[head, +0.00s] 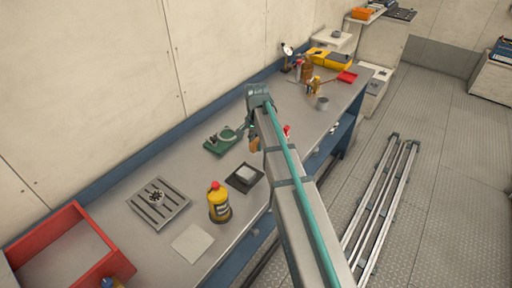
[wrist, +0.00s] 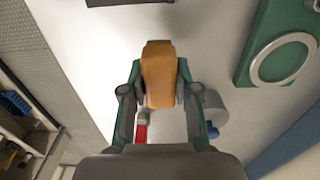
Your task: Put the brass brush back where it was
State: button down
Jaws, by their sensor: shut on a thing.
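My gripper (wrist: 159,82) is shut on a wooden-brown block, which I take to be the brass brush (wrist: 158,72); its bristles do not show. In the wrist view it is held between the two fingers, over the pale bench top. In the head view the brush (head: 254,145) shows as a small brown patch beside the arm, above the middle of the bench (head: 185,243). Whether it touches the bench cannot be told. Part of my gripper is hidden behind my arm in the head view.
A green fixture with a ring (head: 222,141) is close left of the brush. A dark tray with a pale block (head: 244,178), a yellow bottle (head: 219,203), a slotted plate (head: 159,201) and a red bin (head: 112,263) are nearer. Several items crowd the far end, including a grey cup (head: 322,103).

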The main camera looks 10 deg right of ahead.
aim_at(256, 155)
jog(key=shift+w+f, duration=0.55)
jog(key=shift+f, duration=0.05)
jog(key=shift+f+p, duration=0.5)
jog(key=shift+f, duration=1.15)
jog(key=shift+f, duration=0.15)
jog(key=c, duration=0.9)
grip_release()
jog(key=shift+o, duration=0.2)
notch_tip(256, 155, up, 12)
jog(key=shift+r+b, duration=0.2)
jog(key=shift+b, duration=1.05)
